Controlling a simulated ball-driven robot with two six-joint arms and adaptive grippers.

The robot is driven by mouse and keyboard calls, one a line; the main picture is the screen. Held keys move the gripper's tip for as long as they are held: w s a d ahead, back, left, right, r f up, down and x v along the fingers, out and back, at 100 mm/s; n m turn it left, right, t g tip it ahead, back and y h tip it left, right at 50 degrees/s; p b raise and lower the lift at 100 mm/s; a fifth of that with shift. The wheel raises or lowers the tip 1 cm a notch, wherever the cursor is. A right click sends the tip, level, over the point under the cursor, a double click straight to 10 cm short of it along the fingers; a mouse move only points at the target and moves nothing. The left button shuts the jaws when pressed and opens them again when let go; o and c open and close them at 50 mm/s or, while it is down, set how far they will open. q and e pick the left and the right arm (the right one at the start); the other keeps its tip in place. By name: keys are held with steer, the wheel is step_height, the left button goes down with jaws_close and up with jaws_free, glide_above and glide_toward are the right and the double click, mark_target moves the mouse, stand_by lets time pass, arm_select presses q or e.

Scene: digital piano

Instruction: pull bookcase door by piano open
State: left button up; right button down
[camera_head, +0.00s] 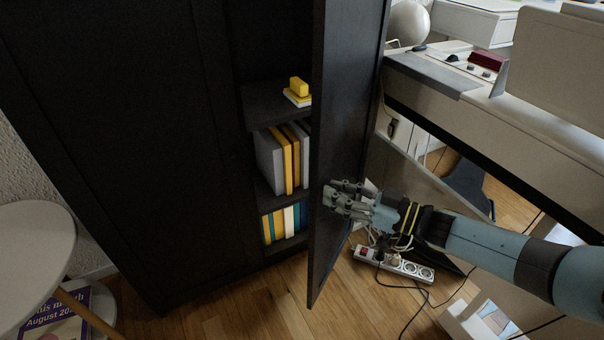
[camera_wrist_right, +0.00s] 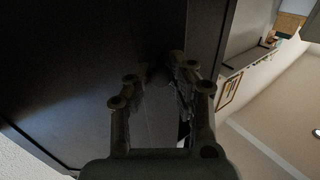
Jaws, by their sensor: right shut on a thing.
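The bookcase (camera_head: 130,120) is black and tall. Its right door (camera_head: 345,110) stands partly open, swung out toward me, and shelves with books show in the gap. The left door is closed. My right gripper (camera_head: 332,198) comes in from the right and is shut at the open door's free edge, low on the door. In the right wrist view the gripper (camera_wrist_right: 165,80) has its fingers close to the dark door panel (camera_wrist_right: 150,30); what exactly lies between the fingertips is hard to see. My left gripper is not in view.
Books (camera_head: 283,160) and a yellow item (camera_head: 298,88) sit on the shelves. A white power strip (camera_head: 392,263) with cables lies on the floor below my right arm. A piano or desk (camera_head: 540,110) stands at right. A round white table (camera_head: 35,250) is at left.

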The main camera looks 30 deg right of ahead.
steer(key=s+d+n+g+y+b, duration=0.2)
steer(key=s+d+y, duration=0.1)
steer(key=s+d, duration=0.5)
steer(key=shift+d+b, duration=0.35)
steer(key=shift+d, duration=0.35)
steer(key=c, duration=1.1)
jaws_free()
steer(key=shift+c, duration=0.2)
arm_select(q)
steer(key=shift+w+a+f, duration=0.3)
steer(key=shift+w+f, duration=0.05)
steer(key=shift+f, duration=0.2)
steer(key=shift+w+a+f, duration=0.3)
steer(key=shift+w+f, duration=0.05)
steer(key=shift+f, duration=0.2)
arm_select(e)
step_height(320, 180, up, 10)
steer(key=shift+c, duration=0.2)
